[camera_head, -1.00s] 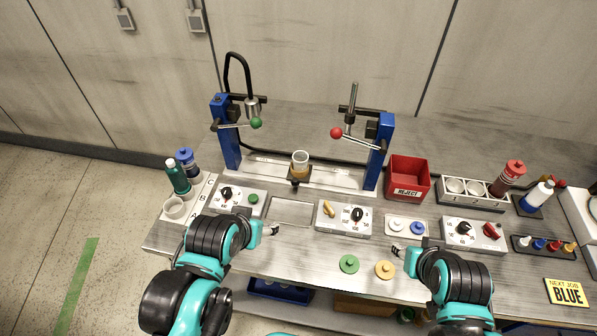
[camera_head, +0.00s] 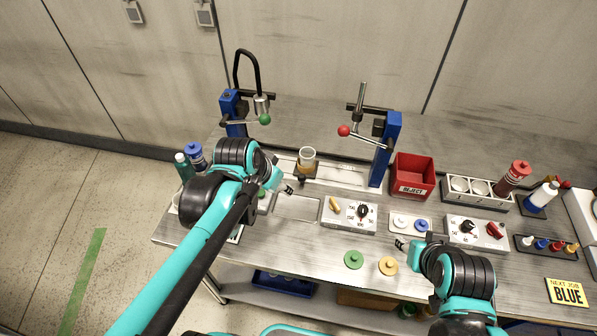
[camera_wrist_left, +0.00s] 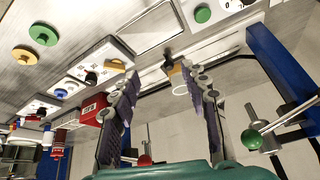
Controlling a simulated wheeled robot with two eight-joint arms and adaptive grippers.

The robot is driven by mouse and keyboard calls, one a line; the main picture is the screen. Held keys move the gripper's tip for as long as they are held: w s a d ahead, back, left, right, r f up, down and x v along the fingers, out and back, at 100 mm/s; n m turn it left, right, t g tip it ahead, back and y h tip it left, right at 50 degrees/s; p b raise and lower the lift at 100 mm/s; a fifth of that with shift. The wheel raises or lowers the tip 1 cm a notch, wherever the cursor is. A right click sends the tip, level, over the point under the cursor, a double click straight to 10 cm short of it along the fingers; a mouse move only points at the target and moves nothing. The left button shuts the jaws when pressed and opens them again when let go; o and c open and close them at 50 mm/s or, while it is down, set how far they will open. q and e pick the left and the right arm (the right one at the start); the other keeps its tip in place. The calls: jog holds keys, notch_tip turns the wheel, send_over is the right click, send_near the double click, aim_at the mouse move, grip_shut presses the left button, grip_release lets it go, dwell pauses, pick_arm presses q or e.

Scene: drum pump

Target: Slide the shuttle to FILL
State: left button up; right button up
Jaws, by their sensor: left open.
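The shuttle (camera_head: 306,172) is a small tan and dark carrier on the pale rail between two blue posts, with a white cup (camera_head: 307,157) standing on it. My left gripper (camera_head: 287,188) is just in front and to the left of it, apart from it as far as I can tell. In the left wrist view the open fingers (camera_wrist_left: 160,105) are spread, with the shuttle (camera_wrist_left: 173,69) and the cup's rim (camera_wrist_left: 181,89) beyond them. My right gripper (camera_head: 402,243) is over the table, near the white and blue knobs; its jaws are too small to read. No FILL label is legible.
The left post carries a hose nozzle (camera_head: 261,105) and green-knobbed lever (camera_head: 265,119). The right post (camera_head: 386,150) has a red-knobbed lever (camera_head: 344,131). A red reject bin (camera_head: 412,177) and dial boxes (camera_head: 348,215) stand right. My left arm covers the left dial box.

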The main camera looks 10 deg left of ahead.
pick_arm(q)
jog(key=w+f+m, duration=0.1)
jog(key=w+m, duration=0.1)
jog(key=w, duration=0.4)
jog(key=m+g+h+p, duration=0.2)
jog(key=m, duration=0.1)
send_near(300, 176)
jog(key=f, duration=0.2)
jog(key=x, duration=0.2)
jog(key=b+x, duration=0.1)
jog(key=x, duration=0.2)
jog(key=b+x, duration=0.1)
jog(key=x, duration=0.1)
jog(key=shift+w+d, duration=0.2)
jog(key=shift+d, duration=0.15)
grip_shut()
pick_arm(e)
jog(key=shift+s+a, duration=0.15)
jog(key=shift+a, duration=0.3)
